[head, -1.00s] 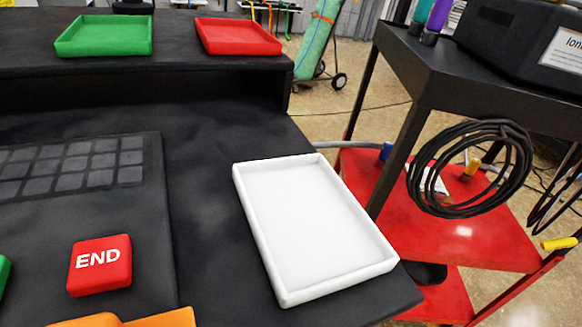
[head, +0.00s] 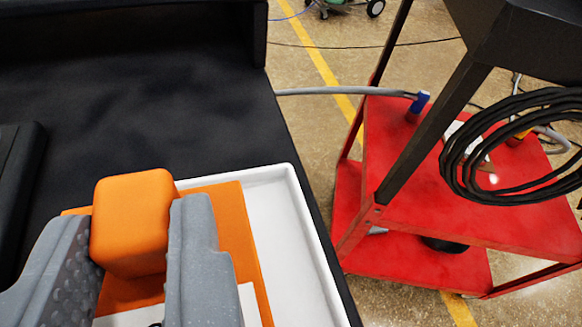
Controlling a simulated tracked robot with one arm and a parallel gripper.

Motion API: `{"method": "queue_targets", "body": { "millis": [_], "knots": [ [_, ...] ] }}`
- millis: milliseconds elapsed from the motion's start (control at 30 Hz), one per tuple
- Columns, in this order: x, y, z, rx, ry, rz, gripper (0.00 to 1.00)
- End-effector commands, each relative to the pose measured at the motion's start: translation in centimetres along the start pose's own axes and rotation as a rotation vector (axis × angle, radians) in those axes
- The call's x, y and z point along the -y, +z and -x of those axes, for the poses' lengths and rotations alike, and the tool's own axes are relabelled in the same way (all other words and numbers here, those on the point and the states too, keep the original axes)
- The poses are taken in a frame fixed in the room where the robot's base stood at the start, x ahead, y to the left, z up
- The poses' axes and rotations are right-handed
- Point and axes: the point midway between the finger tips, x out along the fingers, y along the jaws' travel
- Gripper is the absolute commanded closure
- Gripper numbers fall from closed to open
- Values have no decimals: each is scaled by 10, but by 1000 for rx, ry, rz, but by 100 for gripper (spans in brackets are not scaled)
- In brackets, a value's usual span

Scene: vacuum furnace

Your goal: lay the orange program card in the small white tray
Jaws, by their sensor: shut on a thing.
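The orange program card (head: 228,215) has a raised orange block (head: 131,218) as its grip and a white label on its face. My gripper (head: 135,250) is shut on that block, one grey finger on each side. The card is over the small white tray (head: 297,240), covering much of its left part. The tray's far rim and right rim show, with a bare strip of floor on the right. I cannot tell whether the card touches the tray floor. The near part of the tray is out of frame.
The black table (head: 150,110) has clear room beyond the tray, with a raised black ledge (head: 130,25) at the back. The table's right edge runs close to the tray. A red cart (head: 440,215) with coiled black cable (head: 520,145) stands to the right.

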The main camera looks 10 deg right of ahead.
Motion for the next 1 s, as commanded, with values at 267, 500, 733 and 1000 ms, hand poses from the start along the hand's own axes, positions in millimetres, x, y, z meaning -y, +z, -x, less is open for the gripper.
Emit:
{"method": "queue_targets", "body": {
  "millis": [267, 500, 733, 1000],
  "knots": [
    [-22, -5, -18, 0, 1, -2, 100],
    [-22, 15, -26, 4, -1, 0, 100],
    [-22, 30, -33, 2, 0, -1, 100],
    [-22, 30, -33, 2, 0, -1, 74]
  ]
}}
